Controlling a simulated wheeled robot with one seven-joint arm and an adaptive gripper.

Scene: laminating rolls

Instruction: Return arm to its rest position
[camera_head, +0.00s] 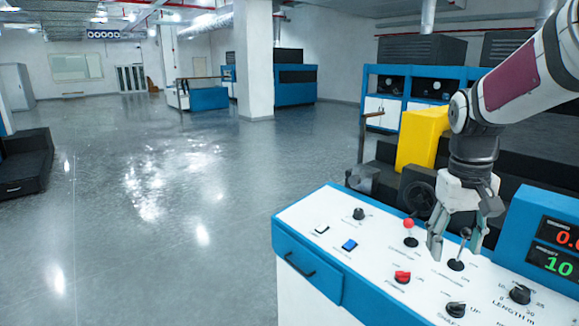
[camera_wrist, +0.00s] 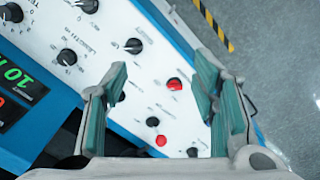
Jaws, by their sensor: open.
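My gripper (camera_head: 457,240) hangs from my arm at the right of the head view, pointing down over the white control panel (camera_head: 330,270).
A display box (camera_head: 545,240) rises at the right. A yellow block-shaped part (camera_head: 421,138) stands behind the gripper. The floor (camera_head: 150,200) at left is open.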

